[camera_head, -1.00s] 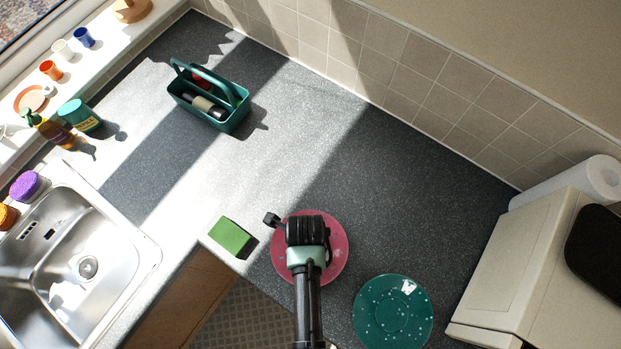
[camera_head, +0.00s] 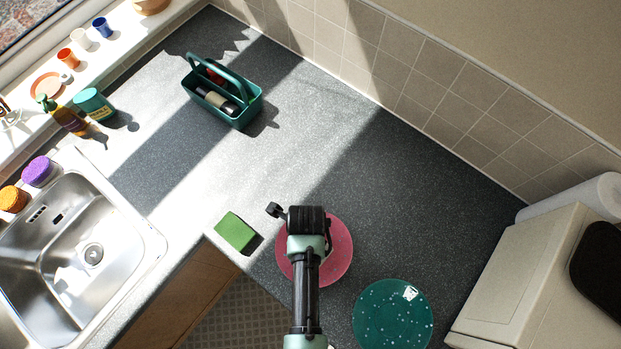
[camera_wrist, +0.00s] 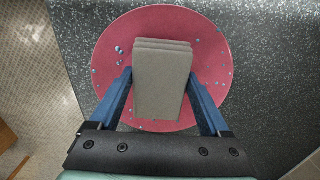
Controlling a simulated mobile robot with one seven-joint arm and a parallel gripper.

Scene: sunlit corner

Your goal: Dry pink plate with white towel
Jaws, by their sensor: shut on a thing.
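The pink plate (camera_head: 341,252) lies flat on the dark speckled counter, partly hidden under my arm in the head view. In the wrist view the pink plate (camera_wrist: 215,50) shows several bluish water drops on both sides. My gripper (camera_wrist: 160,78) is over the plate, its blue fingers on either side of a folded towel (camera_wrist: 162,98) that looks greyish-white here. The gripper is shut on this towel. The towel hides the plate's middle, and I cannot tell whether it touches the plate. In the head view my arm hides the towel.
A green spotted plate (camera_head: 392,315) lies right of the pink plate. A green sponge (camera_head: 236,232) lies to its left near the counter edge. A teal caddy (camera_head: 222,92) stands farther back, the sink (camera_head: 70,260) is at left, and a cream box-like unit (camera_head: 520,275) is at right.

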